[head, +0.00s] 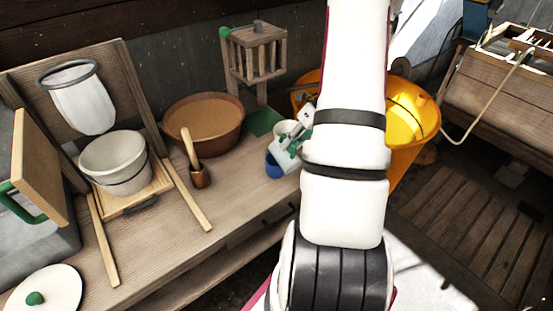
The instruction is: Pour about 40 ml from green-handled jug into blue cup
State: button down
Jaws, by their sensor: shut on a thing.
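The blue cup (274,166) stands on the wooden bench, left of my arm, partly hidden behind my gripper. The green-handled jug (287,127) shows as a small pale rim and body just above and behind the cup, with bits of green beside my gripper. My gripper (292,146) is shut on the jug, close to the cup. My arm hides the right side of this spot. I cannot tell the jug's tilt clearly, and no liquid or stream shows.
A slatted wooden frame (256,57) stands behind. A yellow tub (411,112) is right of my arm. The bench front is clear.

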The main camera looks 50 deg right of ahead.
aim_at(295, 154)
jog(key=shift+s+a+g, duration=0.3)
jog(key=shift+s+g, duration=0.1)
jog(key=shift+s, duration=0.5)
dwell(0.5)
jog(key=shift+w+d+f+m+g+b, duration=0.15)
jog(key=shift+w+m+g+b, duration=0.15)
jog(key=shift+w+g+b, duration=0.15)
dwell(1.3)
jog(key=shift+s, duration=0.3)
jog(key=shift+s+a+r+t+p, duration=0.15)
jog(key=shift+s+t+p, duration=0.1)
jog(key=shift+s+t, duration=0.15)
jog(key=shift+s+a+r+t+p, duration=0.1)
jog(key=shift+s+a+t+p, duration=0.05)
jog(key=shift+s+t+p, duration=0.15)
jog(key=shift+s+a+f+n+t+b, duration=0.1)
jog(key=shift+a+f+n+t+b, duration=0.2)
jog(key=shift+f+n+t+b, duration=0.35)
jog(key=shift+s+f+h, duration=0.1)
jog(key=shift+f+h, duration=0.05)
jog(key=shift+h, duration=0.15)
jog(key=shift+s+t, duration=0.1)
jog(key=shift+t, duration=0.2)
